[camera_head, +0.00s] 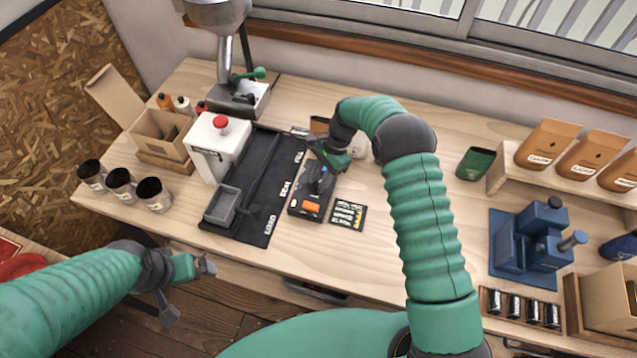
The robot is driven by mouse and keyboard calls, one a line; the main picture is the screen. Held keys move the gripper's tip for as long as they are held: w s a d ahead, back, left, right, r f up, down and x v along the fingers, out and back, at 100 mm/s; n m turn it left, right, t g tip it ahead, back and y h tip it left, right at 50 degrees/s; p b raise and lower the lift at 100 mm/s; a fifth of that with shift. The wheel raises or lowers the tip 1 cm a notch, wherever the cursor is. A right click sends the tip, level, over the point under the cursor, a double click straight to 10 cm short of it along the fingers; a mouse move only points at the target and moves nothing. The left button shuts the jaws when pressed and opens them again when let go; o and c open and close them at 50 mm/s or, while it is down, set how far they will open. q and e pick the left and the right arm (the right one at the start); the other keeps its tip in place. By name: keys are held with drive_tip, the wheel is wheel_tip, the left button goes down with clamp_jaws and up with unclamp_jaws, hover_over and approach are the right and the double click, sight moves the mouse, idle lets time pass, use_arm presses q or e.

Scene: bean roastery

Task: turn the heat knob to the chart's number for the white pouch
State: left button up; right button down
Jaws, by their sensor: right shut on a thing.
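The black control box (312,203) with an orange switch stands at the middle of the workbench. My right gripper (322,163) is shut on the dark heat knob (318,177) at the back of this box. The knob's setting cannot be read, as the gripper covers part of it. The chart (348,214), a small dark card with pale and yellow print, lies just right of the box. Its numbers are too small to read. A whitish item (358,146) shows partly behind my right arm; I cannot tell if it is the white pouch. My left gripper (188,287) is open and empty off the bench's front edge.
A black mat (262,189) with a grey tray (222,205) lies left of the control box. A white device (214,147) with a red button stands beside it. Dark cups (121,184) stand at the left, a blue press (538,235) at the right. Brown pouches (547,143) line the right shelf.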

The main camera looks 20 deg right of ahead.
drive_tip(key=n+b, duration=0.1)
drive_tip(key=n, duration=0.1)
drive_tip(key=n+g, duration=0.1)
drive_tip(key=n+h+b, duration=0.1)
drive_tip(key=n, duration=0.1)
drive_tip(key=shift+w+f+n+g+b, duration=0.1)
drive_tip(key=shift+w+n+g+b, duration=0.2)
drive_tip(key=shift+g+b, duration=0.1)
drive_tip(key=n, duration=0.2)
drive_tip(key=n+g+h+b, duration=0.1)
drive_tip(key=n, duration=0.1)
drive_tip(key=shift+a+n+h, duration=0.1)
drive_tip(key=shift+n+h, duration=0.2)
drive_tip(key=c, duration=1.6)
unclamp_jaws()
drive_tip(key=o, duration=0.4)
drive_tip(key=shift+w, duration=0.1)
drive_tip(key=shift+b, duration=0.3)
